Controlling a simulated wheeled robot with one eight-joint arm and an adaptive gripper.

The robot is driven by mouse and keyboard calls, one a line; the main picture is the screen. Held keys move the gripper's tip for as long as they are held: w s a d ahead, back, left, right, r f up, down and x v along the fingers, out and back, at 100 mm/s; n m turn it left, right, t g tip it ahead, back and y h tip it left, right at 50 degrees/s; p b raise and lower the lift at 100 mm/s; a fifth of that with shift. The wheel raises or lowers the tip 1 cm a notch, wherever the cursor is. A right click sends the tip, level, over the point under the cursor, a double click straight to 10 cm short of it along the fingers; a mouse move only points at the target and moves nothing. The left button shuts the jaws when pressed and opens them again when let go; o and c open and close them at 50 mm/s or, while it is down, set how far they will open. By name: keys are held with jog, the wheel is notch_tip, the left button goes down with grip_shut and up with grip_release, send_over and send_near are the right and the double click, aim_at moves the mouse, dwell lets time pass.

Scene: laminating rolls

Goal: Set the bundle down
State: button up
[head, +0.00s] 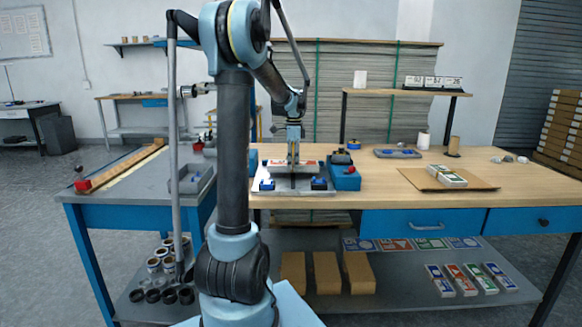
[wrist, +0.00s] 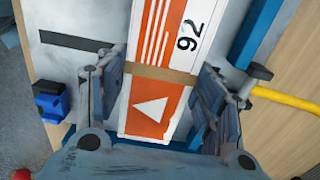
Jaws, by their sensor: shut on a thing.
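The bundle (wrist: 160,95) is a flat white and orange stack with "92", a white triangle and a brown band around it. My gripper (wrist: 158,105) is shut on it, one finger at each long side. In the head view my gripper (head: 293,150) points down over a pale jig plate (head: 295,189) on the bench. The bundle shows there as a red and white strip (head: 309,163) behind the fingers. I cannot tell whether its underside touches the plate.
Blue blocks (head: 267,184) stand on the plate, and a blue press part (head: 345,178) with a yellow handle (wrist: 290,100) sits at its right. A brown sheet (head: 417,178) holds a green and white bundle (head: 447,174). The wooden top (head: 375,190) between is clear.

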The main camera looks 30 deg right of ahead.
jog(key=shift+f, duration=0.8)
jog(key=o, duration=1.3)
jog(key=shift+c, duration=0.2)
notch_tip(320, 180, up, 12)
